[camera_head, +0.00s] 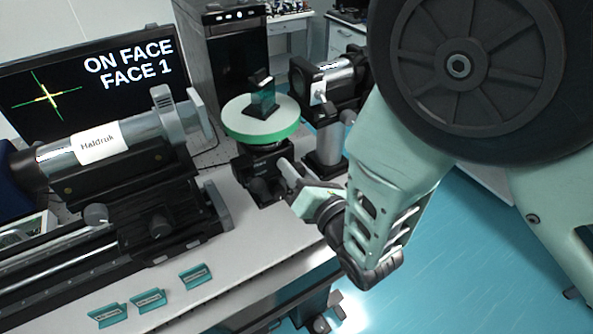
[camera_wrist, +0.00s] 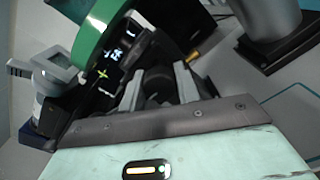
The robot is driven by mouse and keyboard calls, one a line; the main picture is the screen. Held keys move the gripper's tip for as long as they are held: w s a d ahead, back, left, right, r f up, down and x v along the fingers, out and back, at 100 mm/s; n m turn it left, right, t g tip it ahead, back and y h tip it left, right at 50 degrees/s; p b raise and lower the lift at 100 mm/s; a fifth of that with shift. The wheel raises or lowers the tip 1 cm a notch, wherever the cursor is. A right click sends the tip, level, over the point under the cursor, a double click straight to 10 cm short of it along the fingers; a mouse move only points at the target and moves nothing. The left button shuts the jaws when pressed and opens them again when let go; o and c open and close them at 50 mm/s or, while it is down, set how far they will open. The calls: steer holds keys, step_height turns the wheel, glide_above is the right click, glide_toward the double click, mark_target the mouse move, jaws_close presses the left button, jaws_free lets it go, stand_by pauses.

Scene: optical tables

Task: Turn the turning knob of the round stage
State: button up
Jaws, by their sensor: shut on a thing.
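The round stage (camera_head: 232,127) is a pale disc with a green rim on a black base, in the middle of the head view. A small dark glass piece in a black holder (camera_head: 261,101) stands upright on it. Its green rim also shows at the top of the wrist view (camera_wrist: 97,28). My gripper (camera_head: 283,172) reaches in from the right at the front of the base, below the disc. In the wrist view my gripper (camera_wrist: 158,88) has its two pale fingers on either side of the black turning knob (camera_wrist: 157,82), shut on it. The fingers partly hide the knob.
A monitor (camera_head: 120,75) reads "ON FACE FACE 1" beside a yellow-green cross. A tube labelled Haldruk (camera_head: 140,127) stands left of the stage. Another tube instrument (camera_head: 338,72) stands behind it at the right. Teal tags (camera_head: 148,300) lie along the table front.

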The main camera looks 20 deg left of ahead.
steer(key=m+b, duration=0.5)
steer(key=shift+f, duration=0.25)
steer(key=m+b, duration=0.6)
steer(key=shift+m+b, duration=0.3)
steer(key=shift+m, duration=0.1)
steer(key=m+b, duration=0.6)
steer(key=shift+f, duration=0.1)
steer(key=m+b, duration=0.5)
steer(key=shift+m, duration=0.4)
steer(key=m+b, duration=0.4)
steer(key=m, duration=0.1)
steer(key=m+b, duration=0.3)
steer(key=m, duration=0.3)
steer(key=shift+m+b, duration=0.3)
steer(key=shift+b, duration=0.1)
steer(key=m+b, duration=0.3)
steer(key=m, duration=0.3)
steer(key=m+b, duration=0.1)
steer(key=m, duration=0.5)
steer(key=shift+s+b, duration=0.1)
steer(key=shift+b, duration=0.3)
